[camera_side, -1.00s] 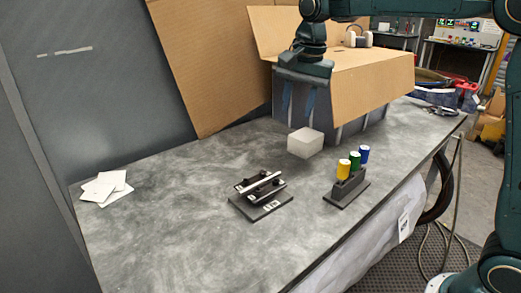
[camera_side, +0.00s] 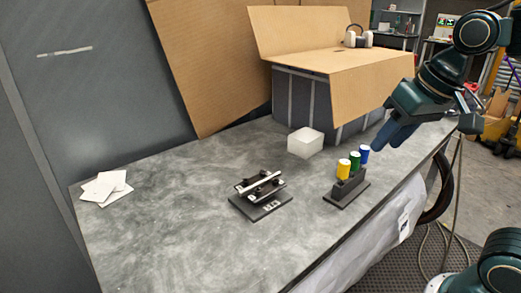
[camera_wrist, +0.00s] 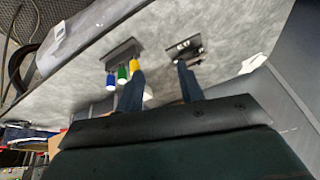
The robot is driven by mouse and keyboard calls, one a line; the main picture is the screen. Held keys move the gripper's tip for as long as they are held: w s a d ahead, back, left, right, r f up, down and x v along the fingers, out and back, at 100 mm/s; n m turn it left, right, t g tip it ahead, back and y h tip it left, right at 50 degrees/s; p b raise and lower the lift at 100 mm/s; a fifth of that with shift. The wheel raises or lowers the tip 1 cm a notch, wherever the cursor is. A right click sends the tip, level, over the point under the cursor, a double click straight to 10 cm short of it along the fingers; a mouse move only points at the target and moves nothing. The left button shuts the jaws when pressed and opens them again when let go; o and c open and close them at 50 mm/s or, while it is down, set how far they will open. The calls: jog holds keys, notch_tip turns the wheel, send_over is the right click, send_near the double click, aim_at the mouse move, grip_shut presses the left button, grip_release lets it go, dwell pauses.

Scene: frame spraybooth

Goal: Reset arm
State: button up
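My gripper (camera_side: 385,140) hangs at the right of the table, just right of the blue-topped bottle, with blue fingers pointing down and left. In the wrist view its two fingers (camera_wrist: 160,82) stand apart with nothing held between them. A dark rack (camera_side: 346,192) holds yellow (camera_side: 343,169), green (camera_side: 355,160) and blue (camera_side: 364,153) topped bottles upright. The rack also shows in the wrist view (camera_wrist: 124,50). A dark fixture with light bars (camera_side: 261,195) lies left of the rack. A white block (camera_side: 305,143) sits behind them, apart from my gripper.
A large cardboard-topped booth box (camera_side: 340,60) stands at the back, with a tall cardboard panel (camera_side: 205,60) to its left. White cards (camera_side: 103,187) lie at the far left. The grey table (camera_side: 180,230) is clear at front left.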

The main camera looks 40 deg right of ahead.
jog(key=s+f+n+t, duration=0.1)
jog(key=s+f+n, duration=0.2)
jog(key=s, duration=0.3)
jog(key=shift+s+f, duration=0.15)
jog(key=shift+f, duration=0.4)
dwell(0.6)
